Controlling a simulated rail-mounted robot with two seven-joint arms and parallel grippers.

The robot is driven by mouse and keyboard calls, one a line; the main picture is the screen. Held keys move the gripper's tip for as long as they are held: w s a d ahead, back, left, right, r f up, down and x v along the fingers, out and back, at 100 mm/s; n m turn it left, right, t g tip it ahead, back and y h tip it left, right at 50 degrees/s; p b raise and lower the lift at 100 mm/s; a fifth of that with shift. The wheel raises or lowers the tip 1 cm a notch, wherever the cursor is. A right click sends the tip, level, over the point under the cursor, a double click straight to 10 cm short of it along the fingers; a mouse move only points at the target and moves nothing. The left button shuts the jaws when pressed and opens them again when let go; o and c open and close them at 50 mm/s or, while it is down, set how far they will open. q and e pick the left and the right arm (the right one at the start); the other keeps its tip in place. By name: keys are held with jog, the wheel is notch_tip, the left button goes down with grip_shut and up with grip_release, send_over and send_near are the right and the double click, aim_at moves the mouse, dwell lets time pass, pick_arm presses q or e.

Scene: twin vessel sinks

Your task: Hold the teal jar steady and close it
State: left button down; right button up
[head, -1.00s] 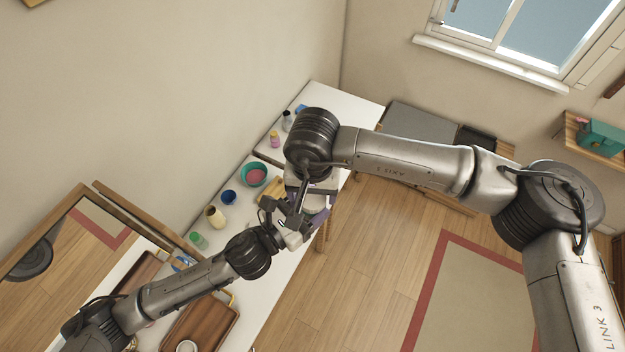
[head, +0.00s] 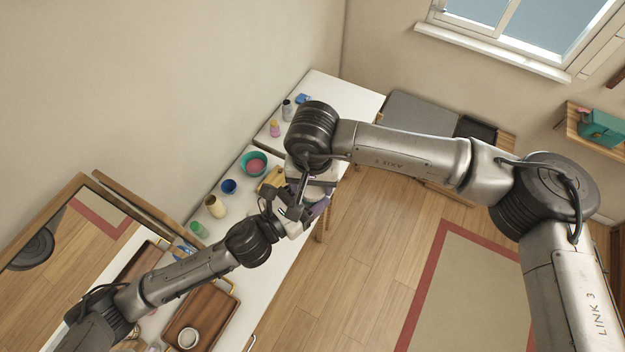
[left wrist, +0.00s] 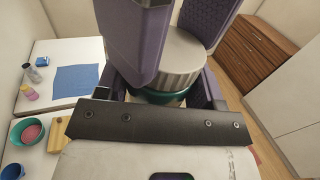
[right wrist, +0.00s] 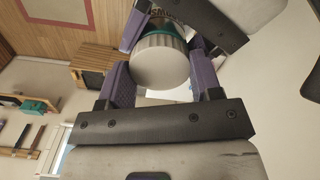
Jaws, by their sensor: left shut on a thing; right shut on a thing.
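The teal jar (left wrist: 165,97) shows below its pale, ribbed lid (left wrist: 178,58) in the left wrist view. My left gripper (left wrist: 160,88) is shut on the jar's body, one purple finger at each side. My right gripper (right wrist: 160,78) is shut on the lid, whose flat top faces the right wrist camera (right wrist: 158,66). A teal strip of the jar (right wrist: 190,30) shows just behind the lid. The lid lies against the jar's mouth; I cannot tell how tightly. In the head view the two grippers meet beyond the counter's front edge and mostly hide the jar.
A wooden tray (head: 190,312) lies nearer. Open floor (head: 370,235) is to the right.

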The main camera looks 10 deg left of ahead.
jog(key=m, duration=0.3)
jog(key=o, duration=1)
jog(key=shift+r, duration=2.25)
jog(key=shift+c, duration=0.2)
